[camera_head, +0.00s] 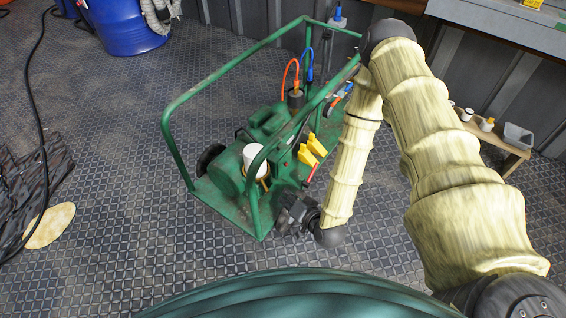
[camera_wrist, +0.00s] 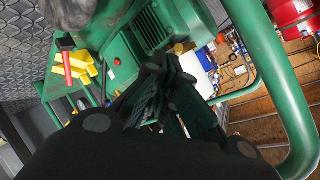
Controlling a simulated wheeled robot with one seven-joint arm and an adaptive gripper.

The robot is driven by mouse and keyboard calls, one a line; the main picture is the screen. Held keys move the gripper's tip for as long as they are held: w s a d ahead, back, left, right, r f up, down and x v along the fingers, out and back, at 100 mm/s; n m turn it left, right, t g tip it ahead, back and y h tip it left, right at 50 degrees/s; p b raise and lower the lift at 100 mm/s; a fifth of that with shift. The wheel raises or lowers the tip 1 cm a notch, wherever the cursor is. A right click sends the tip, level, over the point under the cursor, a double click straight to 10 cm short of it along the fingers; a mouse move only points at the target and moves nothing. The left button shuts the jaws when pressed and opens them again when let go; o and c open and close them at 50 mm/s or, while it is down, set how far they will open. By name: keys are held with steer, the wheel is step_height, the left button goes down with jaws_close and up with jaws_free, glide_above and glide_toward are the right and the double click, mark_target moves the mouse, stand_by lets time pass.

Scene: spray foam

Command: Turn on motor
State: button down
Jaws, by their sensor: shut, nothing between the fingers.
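The green motor unit (camera_head: 228,173) sits inside a green tubular cart frame (camera_head: 176,142) on the floor. In the wrist view its ribbed green housing (camera_wrist: 152,30) is close ahead of my fingers. A small red button (camera_wrist: 117,62) shows on the green panel, left of my fingertips. Yellow valve handles (camera_head: 312,150) and a red-handled lever (camera_head: 310,173) are on the cart's right side; the yellow handles (camera_wrist: 76,68) also show in the wrist view. My gripper (camera_head: 291,213) is shut and empty, low by the cart's near right corner. I cannot tell whether it touches the motor.
A thick green frame tube (camera_wrist: 280,85) runs close on the right in the wrist view. A blue drum (camera_head: 130,28) stands back left, and a low wooden bench (camera_head: 508,153) stands at right. A black cable (camera_head: 37,110) lies at left. The floor left of the cart is mostly open.

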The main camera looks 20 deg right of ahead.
mark_target(283, 157)
steer(key=w+d+f+m+t+b, duration=0.1)
steer(key=w+t+b, duration=0.1)
steer(key=b, duration=0.2)
steer(key=w+d+f+m+t+b, duration=0.2)
steer(key=b, duration=0.2)
steer(key=w+d+f+m+t+b, duration=0.1)
steer(key=w+d+f+t+b, duration=0.1)
steer(key=w+b, duration=0.1)
steer(key=shift+m+t+h+b, duration=0.3)
steer(key=shift+h+b, duration=0.1)
steer(key=shift+b, duration=0.2)
steer(key=shift+w+d+m+t+b, duration=0.3)
steer(key=shift+d+m+t+b, duration=0.35)
steer(key=shift+d+b, duration=0.3)
steer(key=shift+a+r, duration=0.1)
steer(key=shift+w, duration=0.1)
steer(key=shift+b+x, duration=3.35)
steer(key=shift+x, duration=3.55)
steer(key=shift+r+h+p, duration=0.25)
steer(key=shift+h+p, duration=0.05)
steer(key=shift+h, duration=0.1)
